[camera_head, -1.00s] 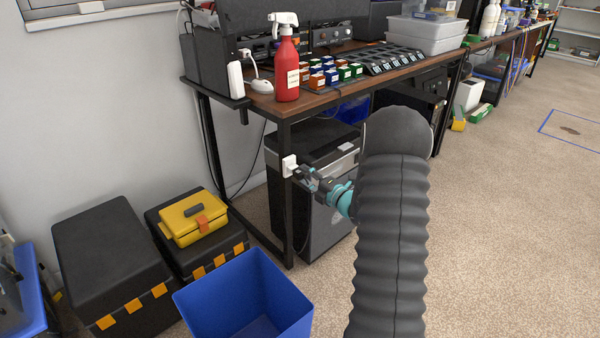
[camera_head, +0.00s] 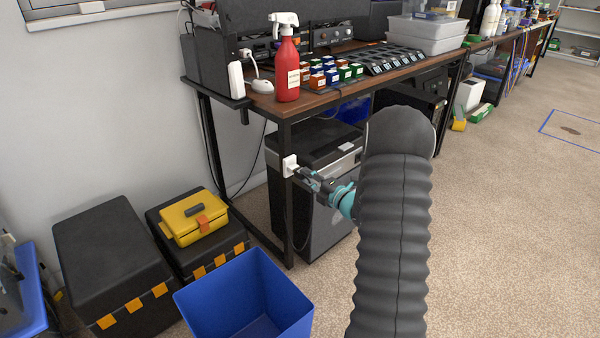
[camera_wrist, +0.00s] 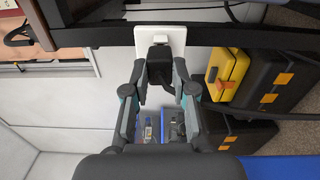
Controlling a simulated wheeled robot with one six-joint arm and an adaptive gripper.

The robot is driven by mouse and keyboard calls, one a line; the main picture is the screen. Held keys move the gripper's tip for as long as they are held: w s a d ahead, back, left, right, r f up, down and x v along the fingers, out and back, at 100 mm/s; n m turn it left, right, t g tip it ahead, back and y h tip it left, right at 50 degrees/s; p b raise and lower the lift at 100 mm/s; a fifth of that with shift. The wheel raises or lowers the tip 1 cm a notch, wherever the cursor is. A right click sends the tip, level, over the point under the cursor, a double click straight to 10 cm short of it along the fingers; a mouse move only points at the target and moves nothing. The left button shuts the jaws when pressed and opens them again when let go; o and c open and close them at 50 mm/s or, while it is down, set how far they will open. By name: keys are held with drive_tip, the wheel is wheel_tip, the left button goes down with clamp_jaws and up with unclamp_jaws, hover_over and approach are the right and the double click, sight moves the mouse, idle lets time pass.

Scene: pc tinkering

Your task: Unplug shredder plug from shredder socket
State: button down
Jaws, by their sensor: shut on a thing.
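The shredder socket (camera_head: 289,165) is a white plate on the table's front leg; it also shows in the wrist view (camera_wrist: 176,36). The black shredder plug (camera_wrist: 159,66) sits against the lower part of the white plate, with its cable hanging beside it. My gripper (camera_head: 303,173) is at the socket, and in the wrist view (camera_wrist: 160,73) its two fingers are closed on the plug's sides. Whether the plug's pins are inside the socket is hidden. The black and grey shredder (camera_head: 325,195) stands under the table, behind the leg.
The wooden table (camera_head: 325,97) holds a red spray bottle (camera_head: 287,68) and coloured small boxes. The carpet at right is open.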

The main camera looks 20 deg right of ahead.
drive_tip(key=shift+s+d, duration=0.15)
drive_tip(key=shift+s, duration=0.25)
drive_tip(key=shift+p+v, duration=0.4)
drive_tip(key=shift+v, duration=1.4)
drive_tip(key=s+d+r, duration=0.2)
drive_tip(key=s+r, duration=0.1)
drive_tip(key=s, duration=0.2)
drive_tip(key=shift+s, duration=0.35)
drive_tip(key=shift+r, duration=0.1)
